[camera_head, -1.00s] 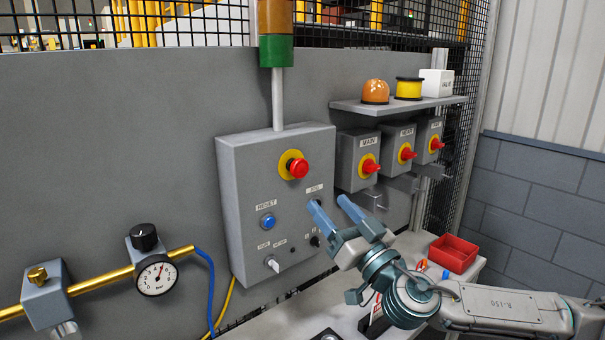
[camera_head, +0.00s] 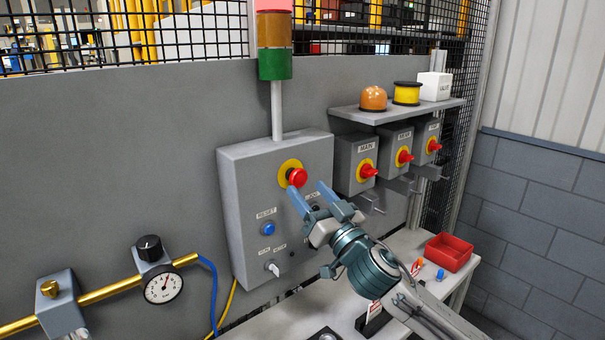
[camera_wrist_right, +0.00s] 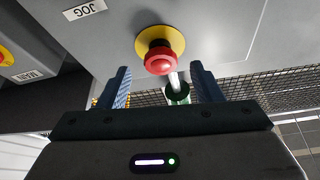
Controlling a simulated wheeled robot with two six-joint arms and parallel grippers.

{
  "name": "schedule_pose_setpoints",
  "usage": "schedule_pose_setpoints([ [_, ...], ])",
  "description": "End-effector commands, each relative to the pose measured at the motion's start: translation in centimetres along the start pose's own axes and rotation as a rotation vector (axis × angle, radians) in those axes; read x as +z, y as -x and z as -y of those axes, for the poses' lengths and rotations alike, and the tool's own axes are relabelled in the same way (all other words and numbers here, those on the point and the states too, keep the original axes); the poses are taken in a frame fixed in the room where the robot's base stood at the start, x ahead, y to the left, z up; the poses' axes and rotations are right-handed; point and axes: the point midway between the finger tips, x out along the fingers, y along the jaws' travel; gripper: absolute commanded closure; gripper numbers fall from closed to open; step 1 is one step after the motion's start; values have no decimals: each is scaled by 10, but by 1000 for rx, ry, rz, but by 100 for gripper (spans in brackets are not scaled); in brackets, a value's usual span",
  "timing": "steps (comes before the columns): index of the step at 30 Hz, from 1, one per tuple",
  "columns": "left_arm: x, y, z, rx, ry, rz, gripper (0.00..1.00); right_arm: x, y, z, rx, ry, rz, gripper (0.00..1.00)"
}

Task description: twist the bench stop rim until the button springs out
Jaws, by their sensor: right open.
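The bench stop is a red mushroom button (camera_head: 298,177) on a yellow ring (camera_head: 287,171), on the upper front of the grey control box (camera_head: 240,180). My right gripper (camera_head: 309,193) is open just below it, with its blue fingers pointing up toward the button. In the right wrist view the red button (camera_wrist_right: 160,58) stands beyond the fingertips, roughly between them, and the open jaws (camera_wrist_right: 162,80) hold nothing. Whether a finger touches the button cannot be told. My left gripper is not in view.
The box also carries a blue reset button (camera_head: 268,229) and a selector switch (camera_head: 273,269). Three small boxes with red knobs, including the main one (camera_head: 357,165), hang to the right under a shelf (camera_head: 385,112). A red tray (camera_head: 449,252) sits on the bench. A gauge (camera_head: 163,284) is at left.

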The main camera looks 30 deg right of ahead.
Motion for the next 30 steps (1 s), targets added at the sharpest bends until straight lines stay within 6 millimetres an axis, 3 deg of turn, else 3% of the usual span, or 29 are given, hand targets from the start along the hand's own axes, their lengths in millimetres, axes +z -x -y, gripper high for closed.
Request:
schedule_pose_setpoints([
  [3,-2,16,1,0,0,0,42,-5,-15,1,1,-5,-2,41],
  [9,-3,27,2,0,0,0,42,-3,-31,0,1,-2,-1,41],
  [21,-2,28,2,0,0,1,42,0,-34,1,-1,-1,-1,41],
  [28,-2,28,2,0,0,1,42,0,-34,1,-1,0,-1,85],
  [30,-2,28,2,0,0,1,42,0,-34,1,-1,0,-1,86],
])
